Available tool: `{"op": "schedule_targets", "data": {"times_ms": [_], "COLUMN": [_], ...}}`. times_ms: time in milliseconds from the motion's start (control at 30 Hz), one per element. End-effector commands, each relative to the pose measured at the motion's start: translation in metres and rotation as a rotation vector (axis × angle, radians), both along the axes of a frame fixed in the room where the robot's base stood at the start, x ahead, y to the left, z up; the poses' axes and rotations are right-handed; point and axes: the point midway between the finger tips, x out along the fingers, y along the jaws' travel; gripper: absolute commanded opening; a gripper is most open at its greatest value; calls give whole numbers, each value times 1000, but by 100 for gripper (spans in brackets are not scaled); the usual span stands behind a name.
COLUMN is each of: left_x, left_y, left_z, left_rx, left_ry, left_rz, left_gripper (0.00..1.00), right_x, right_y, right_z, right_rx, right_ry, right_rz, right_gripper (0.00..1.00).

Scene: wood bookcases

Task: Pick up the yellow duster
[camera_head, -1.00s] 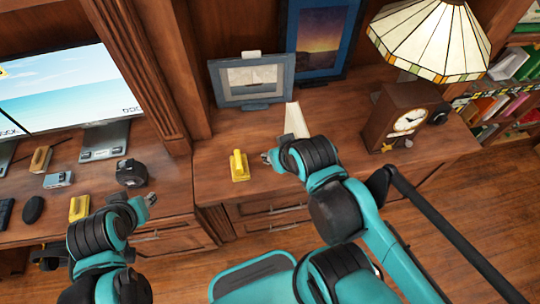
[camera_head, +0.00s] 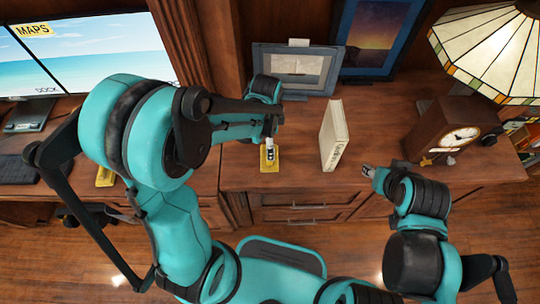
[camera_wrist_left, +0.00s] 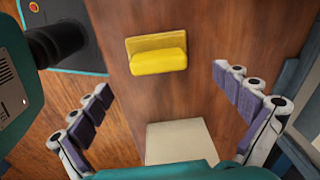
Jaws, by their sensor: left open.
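The yellow duster (camera_head: 270,165) lies on the wooden desktop right of the pilaster, partly hidden behind my left gripper (camera_head: 269,140) in the head view. In the left wrist view the duster (camera_wrist_left: 157,57) is whole and uncovered, on bare wood. My left gripper (camera_wrist_left: 162,80) is open and empty, with its fingers spread on either side below the duster's place in the picture; they do not touch it. My right gripper (camera_head: 369,172) is at the desk's front edge, to the right of the duster; its jaws are too small to judge.
A cream book (camera_head: 333,135) stands right of the duster. Picture frames (camera_head: 293,68) stand behind, and a wooden clock (camera_head: 445,135) and stained-glass lamp (camera_head: 485,50) at the right. Monitors (camera_head: 90,50) and another yellow object (camera_head: 105,176) are at the left.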

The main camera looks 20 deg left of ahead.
Motion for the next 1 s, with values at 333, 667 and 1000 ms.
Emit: {"op": "schedule_targets", "data": {"times_ms": [333, 667, 1000], "left_x": [3, 2, 2], "left_y": [-4, -4, -4], "left_z": [-43, -83, -98], "left_rx": [7, 6, 6], "left_ry": [45, 43, 43], "left_rz": [-96, -95, -94], "left_gripper": [100, 100, 100], "right_x": [0, 0, 0], "right_y": [0, 0, 0], "right_z": [-11, -33, -37], "right_rx": [0, 0, 0], "right_ry": [0, 0, 0], "right_rz": [0, 0, 0], "right_gripper": [41, 41, 41]}}
